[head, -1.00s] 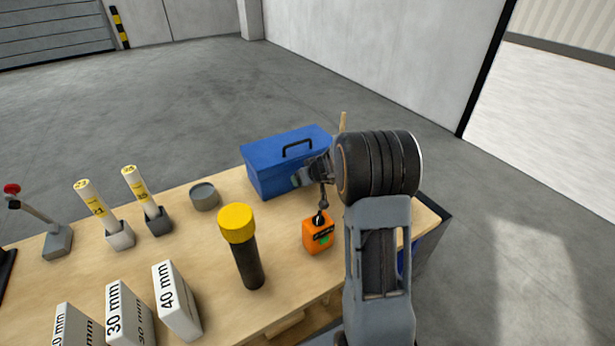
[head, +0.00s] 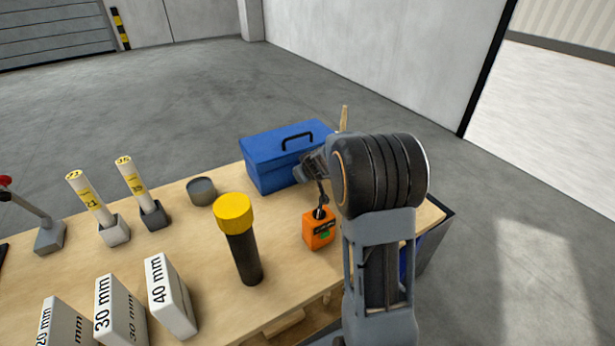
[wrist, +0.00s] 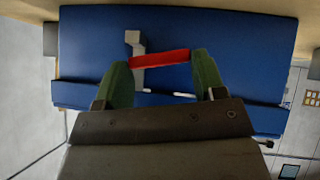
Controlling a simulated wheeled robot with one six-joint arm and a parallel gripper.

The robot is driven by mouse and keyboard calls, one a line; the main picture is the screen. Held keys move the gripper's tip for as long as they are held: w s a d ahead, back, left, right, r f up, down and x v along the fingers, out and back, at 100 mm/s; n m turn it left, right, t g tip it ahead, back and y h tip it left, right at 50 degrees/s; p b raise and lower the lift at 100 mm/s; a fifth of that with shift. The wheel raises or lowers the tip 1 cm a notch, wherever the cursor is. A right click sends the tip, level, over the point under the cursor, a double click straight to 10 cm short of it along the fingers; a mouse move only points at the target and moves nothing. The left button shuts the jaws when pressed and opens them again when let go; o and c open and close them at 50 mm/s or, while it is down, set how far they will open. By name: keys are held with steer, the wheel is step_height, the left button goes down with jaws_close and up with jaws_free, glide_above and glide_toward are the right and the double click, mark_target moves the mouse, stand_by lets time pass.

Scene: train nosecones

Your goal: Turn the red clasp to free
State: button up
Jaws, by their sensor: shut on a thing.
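The blue toolbox (head: 268,161) stands at the back right of the bench in the head view; its blue face (wrist: 235,65) fills much of the wrist view. The red clasp (wrist: 160,59) is a narrow bar beside a grey fitting (wrist: 135,43) on that face. My gripper (wrist: 161,68) has its green fingers at the two ends of the red clasp and is shut on it. In the head view my gripper (head: 312,167) is at the right front of the toolbox, and the clasp is hidden there.
An orange block (head: 318,231) with a dark fitting stands below my gripper. A black cylinder with a yellow cap (head: 234,214) stands left of it. White gauge blocks (head: 171,294), a grey round pot (head: 201,191) and two tubes in holders (head: 88,200) occupy the left. The bench's right edge is close.

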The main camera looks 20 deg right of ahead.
steer(key=shift+s+a+n+h+p, duration=0.1)
steer(key=shift+a+n+h+p, duration=0.15)
steer(key=shift+n+h+p, duration=0.4)
steer(key=h+p, duration=0.1)
steer(key=p, duration=0.1)
steer(key=h+p, duration=0.1)
steer(key=p, duration=0.1)
steer(key=shift+a+r+n+t, duration=0.15)
steer(key=shift+n+t, duration=0.2)
steer(key=shift+t, duration=0.05)
steer(key=shift+a+f+n+t+h+p, duration=0.15)
steer(key=shift+f+n+t+h+p, duration=0.35)
steer(key=shift+h+p, duration=0.6)
steer(key=shift+a+f+n+h, duration=0.1)
steer(key=shift+f+n+h, duration=0.15)
steer(key=shift+n+h, duration=0.4)
steer(key=shift+f+n+t+h, duration=0.1)
steer(key=shift+n+t+h, duration=0.15)
steer(key=shift+t+h, duration=0.15)
steer(key=shift+b, duration=0.3)
steer(key=o, duration=0.9)
